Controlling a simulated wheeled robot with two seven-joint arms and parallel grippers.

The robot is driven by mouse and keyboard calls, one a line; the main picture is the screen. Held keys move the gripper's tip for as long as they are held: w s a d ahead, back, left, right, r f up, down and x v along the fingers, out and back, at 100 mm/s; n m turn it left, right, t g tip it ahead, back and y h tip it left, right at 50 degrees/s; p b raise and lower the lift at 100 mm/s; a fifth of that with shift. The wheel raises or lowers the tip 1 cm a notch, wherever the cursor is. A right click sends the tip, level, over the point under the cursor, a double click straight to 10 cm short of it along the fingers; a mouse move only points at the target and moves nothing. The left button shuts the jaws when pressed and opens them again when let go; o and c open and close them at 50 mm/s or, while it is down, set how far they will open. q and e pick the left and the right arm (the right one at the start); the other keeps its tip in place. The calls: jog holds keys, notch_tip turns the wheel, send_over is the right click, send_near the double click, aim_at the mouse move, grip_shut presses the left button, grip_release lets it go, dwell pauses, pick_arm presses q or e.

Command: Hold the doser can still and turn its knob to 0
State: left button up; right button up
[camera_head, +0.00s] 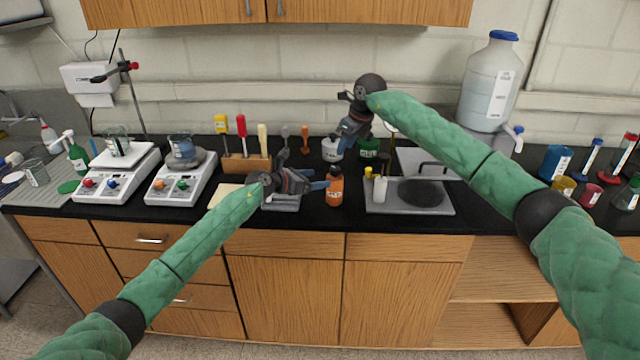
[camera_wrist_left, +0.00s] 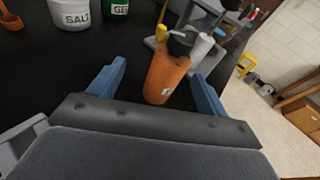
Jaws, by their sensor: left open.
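The orange can (camera_head: 335,188), which I take to be the doser can, stands upright on the black counter near its front edge. In the left wrist view the orange can (camera_wrist_left: 167,78) has a black knob-like top (camera_wrist_left: 181,43) and a small white label; the knob's setting cannot be read. My left gripper (camera_head: 320,180) is open just left of the can, and its blue fingers lie to either side of it in the wrist view. Contact cannot be made out. My right gripper (camera_head: 349,134) hangs higher, behind the can and near the white jar; its finger opening is unclear.
A white SALT jar (camera_head: 331,150) and a green jar (camera_head: 368,148) stand behind. A grey plate (camera_head: 408,208) with small bottles and a dark round pad is to the right. A wooden tool block (camera_head: 246,163) and two balances stand left. A large jug (camera_head: 490,85) stands at right.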

aim_at(339, 182)
pick_arm(q)
jog(key=shift+s+d+f+m+g, duration=0.15)
jog(key=shift+d+f+m, duration=0.2)
jog(key=shift+d, duration=0.3)
jog(key=shift+s+d+f+m+g, duration=0.15)
jog(key=shift+d+f+m, duration=0.2)
jog(key=shift+d, duration=0.25)
jog(key=shift+x, duration=3.6)
jog(key=shift+w+a, duration=0.1)
jog(key=shift+c, duration=0.5)
